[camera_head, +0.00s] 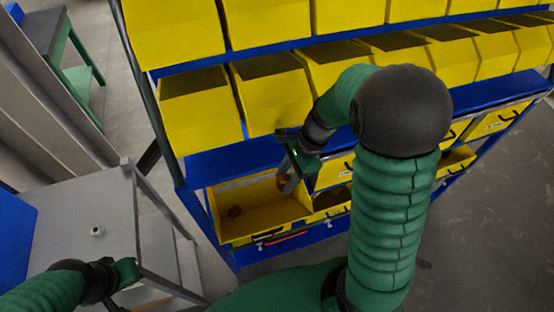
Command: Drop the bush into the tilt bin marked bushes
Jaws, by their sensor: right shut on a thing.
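My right gripper (288,184) reaches down over an open yellow tilt bin (270,219) in the lower part of the blue rack. It is shut on a small brownish bush (282,182), partly hidden by the fingers, at the bin's right back side. A similar brown bush (235,211) lies inside the same bin at its left. The bin's label cannot be read. My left gripper (128,272) is at the lower left, beside the grey table; its fingers are too unclear to tell their state.
Rows of yellow bins (200,112) fill the blue shelves (225,160) above. Closed and partly tilted yellow bins are to the right. A grey table (75,205) with a small pale ring-like part (97,231) stands at left. Grey floor is clear at right.

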